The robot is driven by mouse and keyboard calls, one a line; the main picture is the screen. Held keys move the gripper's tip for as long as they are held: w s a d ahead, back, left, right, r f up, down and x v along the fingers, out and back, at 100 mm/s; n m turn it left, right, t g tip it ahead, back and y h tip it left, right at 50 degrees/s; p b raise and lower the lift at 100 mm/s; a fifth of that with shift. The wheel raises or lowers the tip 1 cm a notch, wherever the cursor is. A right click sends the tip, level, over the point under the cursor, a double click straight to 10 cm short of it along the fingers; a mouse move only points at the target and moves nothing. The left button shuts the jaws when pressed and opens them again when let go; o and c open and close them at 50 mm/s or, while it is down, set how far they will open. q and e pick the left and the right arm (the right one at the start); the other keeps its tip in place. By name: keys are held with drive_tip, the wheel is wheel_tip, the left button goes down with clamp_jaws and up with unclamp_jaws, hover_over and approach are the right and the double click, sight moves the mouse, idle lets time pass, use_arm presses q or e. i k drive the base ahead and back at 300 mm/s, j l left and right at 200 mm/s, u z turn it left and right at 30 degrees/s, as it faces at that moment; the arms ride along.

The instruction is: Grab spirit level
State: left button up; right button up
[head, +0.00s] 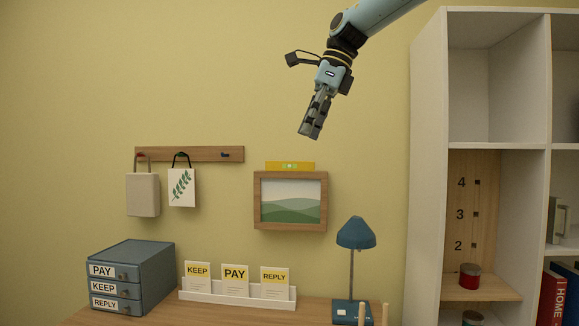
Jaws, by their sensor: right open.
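The spirit level (290,166) is a small yellow bar with a greenish vial at its middle. It lies along the top edge of a wood-framed landscape picture (291,229) on the wall. My right gripper (310,132) is above the level and slightly to its right, pointing down, open and empty. There is a clear gap between its fingertips and the level. My left gripper does not show.
A wooden peg rail (205,154) with two hanging bags is left of the picture. Below stand a blue lamp (356,234), a card holder (237,295) and a grey drawer unit (150,268). A white shelf (429,150) rises at the right.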

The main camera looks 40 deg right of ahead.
sight(270, 165)
drive_tip(key=i+l, duration=0.65)
drive_tip(key=l, duration=0.25)
drive_tip(key=i+l, duration=0.65)
drive_tip(key=l, duration=0.3)
